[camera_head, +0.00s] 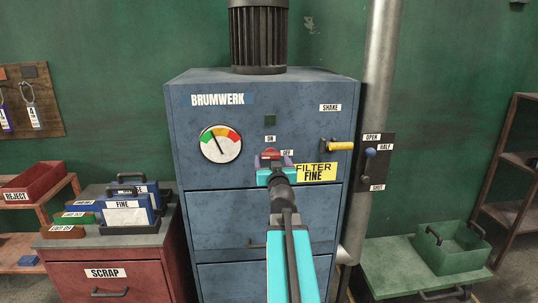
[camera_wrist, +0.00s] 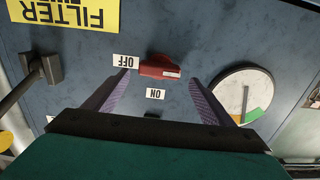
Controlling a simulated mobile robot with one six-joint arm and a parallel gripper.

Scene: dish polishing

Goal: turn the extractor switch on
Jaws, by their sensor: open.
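The extractor is a blue BRUMWERK cabinet (camera_head: 225,240). Its red switch (camera_head: 269,153) is on the front, partly behind my gripper (camera_head: 275,160). In the wrist view, which is upside down, the red switch (camera_wrist: 160,67) lies sideways, with one end beside the OFF label (camera_wrist: 125,62). The ON label (camera_wrist: 155,94) is apart from it. My gripper (camera_wrist: 161,78) is open, its purple fingers on either side of the switch. I cannot tell whether they touch it. A small square (camera_head: 270,121) above the ON label looks dark.
A round gauge (camera_head: 220,144) is left of the switch. A yellow-handled lever (camera_head: 337,146) and the FILTER FINE label (camera_head: 316,172) are to the right. A slide lever (camera_head: 371,153) marked OPEN, HALF and SHUT stands by the pipe (camera_head: 379,70). A scrap cabinet (camera_head: 110,278) is at left.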

